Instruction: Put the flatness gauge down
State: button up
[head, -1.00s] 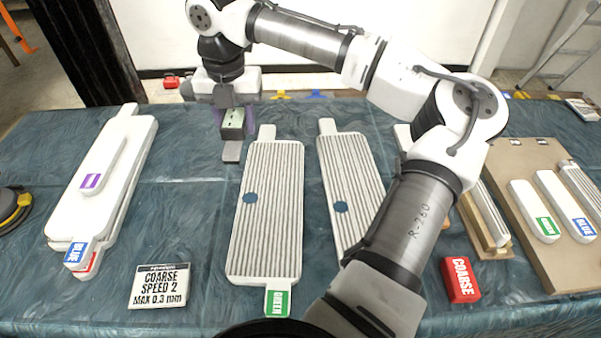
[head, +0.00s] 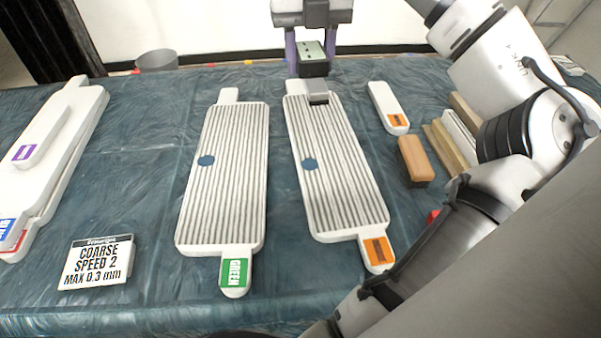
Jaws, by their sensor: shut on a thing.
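My gripper (head: 311,52), with purple fingers, is shut on the flatness gauge (head: 313,66), a small block with a greenish-grey body and a grey foot. In the head view the gauge is at the far end of the ribbed white panel with an orange label (head: 343,170). Its foot overlaps that panel's top edge in the picture; I cannot tell whether it touches. A blue dot (head: 309,165) sits on the panel's ribs.
A ribbed panel with a green label (head: 222,180) lies to the left. A white piece with an orange label (head: 388,107) and a tan block (head: 415,160) lie right. Bare cloth (head: 150,130) shows between the panels.

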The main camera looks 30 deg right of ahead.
jog(key=shift+s+d+f, duration=0.2)
jog(key=shift+f, duration=0.1)
notch_tip(320, 180, down, 19)
jog(key=shift+f+b, duration=0.2)
jog(key=shift+b, duration=1)
jog(key=o, duration=1.1)
jog(key=shift+f, duration=0.1)
jog(key=shift+o, duration=0.2)
notch_tip(320, 180, up, 12)
jog(key=shift+p, duration=0.45)
